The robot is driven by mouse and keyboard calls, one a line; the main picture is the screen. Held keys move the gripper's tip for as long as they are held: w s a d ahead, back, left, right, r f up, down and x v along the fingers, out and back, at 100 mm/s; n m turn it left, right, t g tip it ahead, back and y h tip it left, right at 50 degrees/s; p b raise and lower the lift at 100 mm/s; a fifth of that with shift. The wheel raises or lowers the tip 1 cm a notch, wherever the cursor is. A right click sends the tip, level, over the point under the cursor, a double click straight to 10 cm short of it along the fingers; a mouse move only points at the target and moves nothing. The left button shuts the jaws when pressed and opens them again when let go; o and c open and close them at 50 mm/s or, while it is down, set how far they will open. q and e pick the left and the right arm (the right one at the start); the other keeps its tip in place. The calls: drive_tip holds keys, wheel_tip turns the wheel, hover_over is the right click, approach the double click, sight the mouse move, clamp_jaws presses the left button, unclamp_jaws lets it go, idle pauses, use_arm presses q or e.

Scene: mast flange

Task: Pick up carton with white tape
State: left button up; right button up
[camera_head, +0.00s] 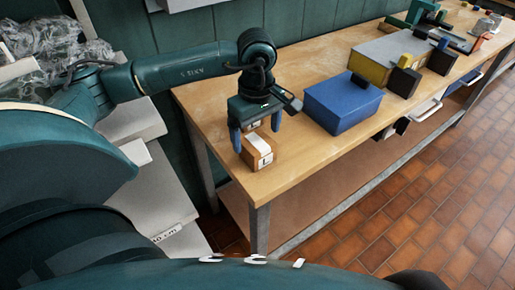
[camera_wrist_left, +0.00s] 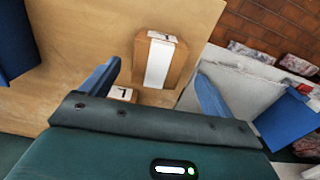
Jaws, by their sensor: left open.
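A small brown carton with white tape (camera_head: 263,159) stands on the near left end of the wooden workbench. In the left wrist view the carton (camera_wrist_left: 176,66) shows its white tape strip running down its middle. My left gripper (camera_head: 257,139) is open over the carton, its blue fingers pointing down. In the left wrist view the carton lies beyond and between the fingers of this gripper (camera_wrist_left: 158,68); I see no grip on it. A second small brown box with a label (camera_wrist_left: 123,94) sits close by, partly hidden by my gripper. My right gripper is not in view.
A blue box (camera_head: 343,103) stands on the workbench (camera_head: 290,171) right of the carton. A grey and yellow box (camera_head: 387,56) and tools are farther along. White boxes and a plastic-wrapped bundle (camera_head: 55,50) are at the left. The bench's front edge is near the carton.

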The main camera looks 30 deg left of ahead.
sight(257, 141)
use_arm(q)
wheel_tip(257, 141, down, 6)
drive_tip(key=shift+w+r+p, duration=0.15)
drive_tip(key=shift+p, duration=0.4)
drive_tip(key=c, duration=1.2)
